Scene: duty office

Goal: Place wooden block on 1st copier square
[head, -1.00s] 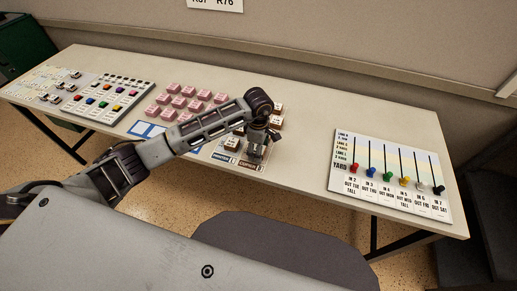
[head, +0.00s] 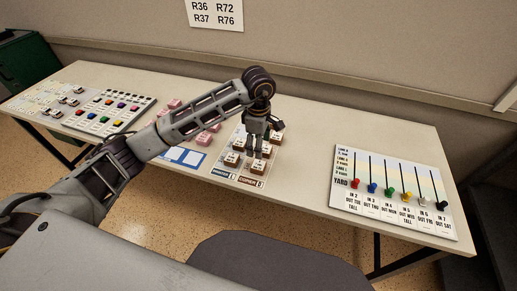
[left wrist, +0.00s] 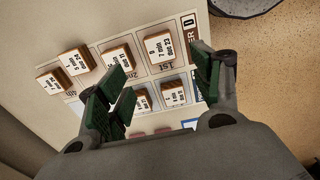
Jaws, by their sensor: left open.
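A wooden block (left wrist: 160,47) with a white label lies in the 1st square of the copier row, the square nearest the header strip; it also shows in the head view (head: 257,168) at the near end of the board. The printed board (head: 224,171) lies on the table. My left gripper (head: 257,147) is over the board, with its fingers (left wrist: 160,70) spread and nothing between them. The block appears apart from both fingers. My right gripper is not in view.
Several other labelled blocks (left wrist: 117,57) lie on the board, with two (left wrist: 172,93) in the neighbouring row. Pink blocks (head: 205,139) stand left of it, partly behind my arm. A board of coloured sliders (head: 394,192) lies at right. Table between is clear.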

